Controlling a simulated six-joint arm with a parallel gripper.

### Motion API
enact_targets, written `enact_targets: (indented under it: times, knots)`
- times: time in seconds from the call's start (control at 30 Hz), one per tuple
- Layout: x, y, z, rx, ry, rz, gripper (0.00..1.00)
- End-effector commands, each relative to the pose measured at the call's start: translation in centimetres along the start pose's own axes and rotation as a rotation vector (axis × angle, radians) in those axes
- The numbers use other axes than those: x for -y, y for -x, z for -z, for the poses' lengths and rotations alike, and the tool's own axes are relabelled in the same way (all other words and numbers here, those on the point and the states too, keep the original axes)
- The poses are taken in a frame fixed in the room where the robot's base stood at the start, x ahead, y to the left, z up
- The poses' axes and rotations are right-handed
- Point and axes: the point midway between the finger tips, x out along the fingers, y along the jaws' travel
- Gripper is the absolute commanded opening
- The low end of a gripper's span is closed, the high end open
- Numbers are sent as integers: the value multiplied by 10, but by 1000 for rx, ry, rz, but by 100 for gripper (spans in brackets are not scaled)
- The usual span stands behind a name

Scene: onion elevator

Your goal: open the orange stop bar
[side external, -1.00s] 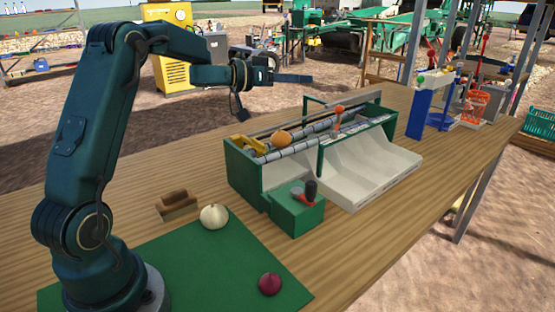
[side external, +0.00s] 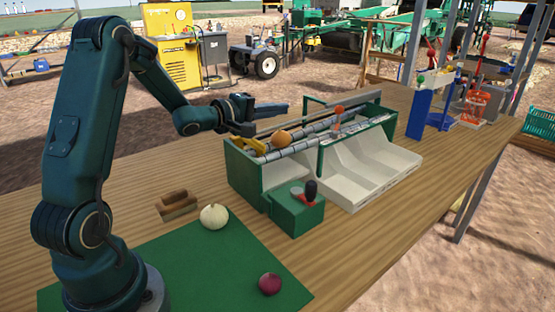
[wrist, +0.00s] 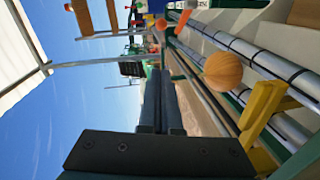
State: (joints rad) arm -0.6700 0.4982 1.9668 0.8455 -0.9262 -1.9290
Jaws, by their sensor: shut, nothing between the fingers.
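In the wrist view an orange piece (wrist: 183,18) stands over the rollers at the top; how far the bar reaches across is hard to tell. My gripper (side external: 285,108) is shut and empty, with its fingers level, above the conveyor's back edge and to the left of the knob, apart from it. In the wrist view its dark fingers (wrist: 158,100) lie together. A tan onion (side external: 281,138) sits on the rollers to the left of the knob.
A yellow bracket (side external: 249,144) stands at the conveyor's left end. A green box with a black-knobbed lever (side external: 297,214) and pale chutes (side external: 372,160) are in front. A white onion (side external: 214,216) and a red onion (side external: 270,284) lie nearer my base.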

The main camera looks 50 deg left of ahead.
Motion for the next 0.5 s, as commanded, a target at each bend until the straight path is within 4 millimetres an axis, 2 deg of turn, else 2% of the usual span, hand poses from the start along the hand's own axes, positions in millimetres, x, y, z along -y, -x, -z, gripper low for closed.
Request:
enact_targets:
  times: [0.17, 0.5]
  knots:
    - [0, -15, -1, 4, -4, -1, 0]
    - [0, -62, -1, 5, -4, -2, 0]
